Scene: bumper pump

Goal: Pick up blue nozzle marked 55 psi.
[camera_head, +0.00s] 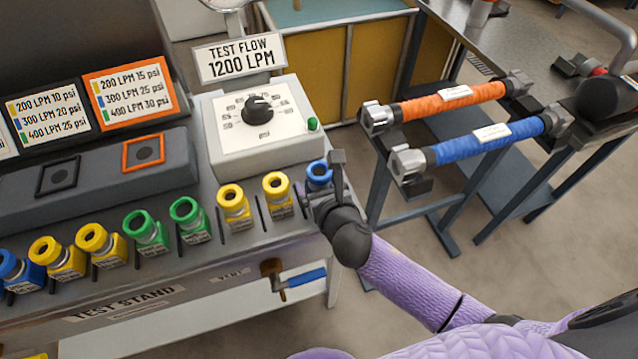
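A blue nozzle (319,174) stands at the right end of the nozzle row on the test stand. My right gripper (321,188) is at this nozzle, with its fingers to either side. Whether they touch it cannot be made out, and the gripper hides the nozzle's lower part and any marking. A second blue nozzle (18,271) stands at the far left of the row, partly cut by the picture edge; its label is too small to read. My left gripper is not in view.
Several yellow nozzles (234,205) and two green nozzles (188,220) stand between the blue ones. A test flow box (262,140) with a black dial is behind the row. Orange (452,102) and blue (487,137) hose rolls lie on a rack at right.

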